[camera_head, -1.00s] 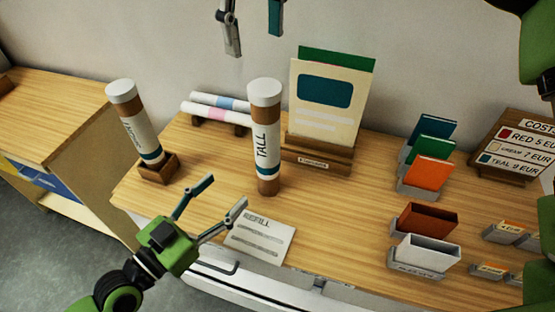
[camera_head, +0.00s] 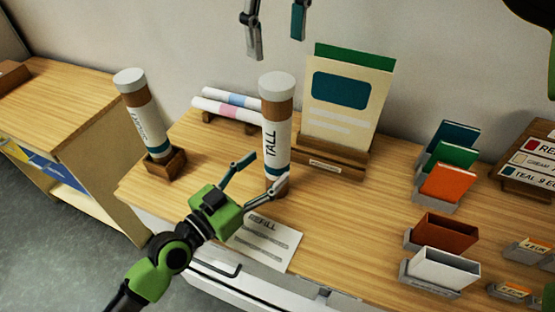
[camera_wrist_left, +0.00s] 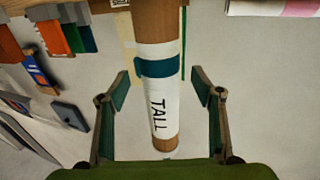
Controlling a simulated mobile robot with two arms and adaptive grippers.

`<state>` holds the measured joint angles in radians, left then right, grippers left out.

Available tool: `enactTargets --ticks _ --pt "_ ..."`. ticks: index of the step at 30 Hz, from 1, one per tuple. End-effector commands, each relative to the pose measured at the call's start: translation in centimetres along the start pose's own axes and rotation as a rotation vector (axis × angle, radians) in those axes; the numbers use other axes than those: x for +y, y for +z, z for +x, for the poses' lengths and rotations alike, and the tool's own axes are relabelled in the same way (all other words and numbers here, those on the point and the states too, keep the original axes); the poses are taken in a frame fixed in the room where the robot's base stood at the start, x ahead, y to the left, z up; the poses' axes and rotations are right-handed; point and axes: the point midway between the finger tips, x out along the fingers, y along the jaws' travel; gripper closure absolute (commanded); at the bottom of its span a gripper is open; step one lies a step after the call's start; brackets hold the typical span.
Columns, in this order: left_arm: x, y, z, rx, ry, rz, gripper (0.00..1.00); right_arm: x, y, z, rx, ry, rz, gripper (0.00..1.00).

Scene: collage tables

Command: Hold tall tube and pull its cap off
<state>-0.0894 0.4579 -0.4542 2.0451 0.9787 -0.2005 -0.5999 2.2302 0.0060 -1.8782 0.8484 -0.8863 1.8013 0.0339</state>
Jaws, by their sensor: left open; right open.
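The tall tube (camera_head: 276,140) stands upright on the wooden table, brown with a white TALL label, a teal band and a white cap (camera_head: 277,84) on its top. My left gripper (camera_head: 266,172) is open at the tube's lower part. In the left wrist view the tube (camera_wrist_left: 158,95) appears upside down between the spread fingers, with gaps on both sides. My right gripper (camera_head: 276,45) is open and empty above the tube, its fingers pointing down, apart from the cap. The tube's base is partly hidden behind a left finger.
A shorter capped tube (camera_head: 143,115) stands in a wooden holder at left. Rolled papers (camera_head: 226,108) lie on a rack behind. A board in a wooden stand (camera_head: 345,105) is close at right. A REFILL card (camera_head: 268,243) lies in front. Colored boxes (camera_head: 446,183) stand further right.

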Motion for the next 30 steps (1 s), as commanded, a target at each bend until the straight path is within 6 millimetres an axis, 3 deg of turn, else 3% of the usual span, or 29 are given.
enactTargets --ticks 3,9,21,28,30 --pt "0.0 -0.1 2.0 0.004 -0.001 -0.003 0.4 0.0 0.0 0.0 0.0 0.0 0.0 0.42" --pt "0.0 0.0 4.1 0.001 -0.001 -0.002 0.4 0.0 0.0 0.0 0.0 0.0 0.0 0.42" --pt "0.0 0.0 4.8 -0.001 0.0 0.0 0.4 0.0 0.0 0.0 0.0 0.0 0.0 0.42" --pt "0.0 0.0 4.7 -0.001 0.0 0.0 0.99 0.0 0.0 0.0 0.0 0.0 0.0 0.42" --pt "0.0 0.0 4.7 -0.001 0.0 0.0 0.99 0.0 0.0 0.0 0.0 0.0 0.0 0.35"
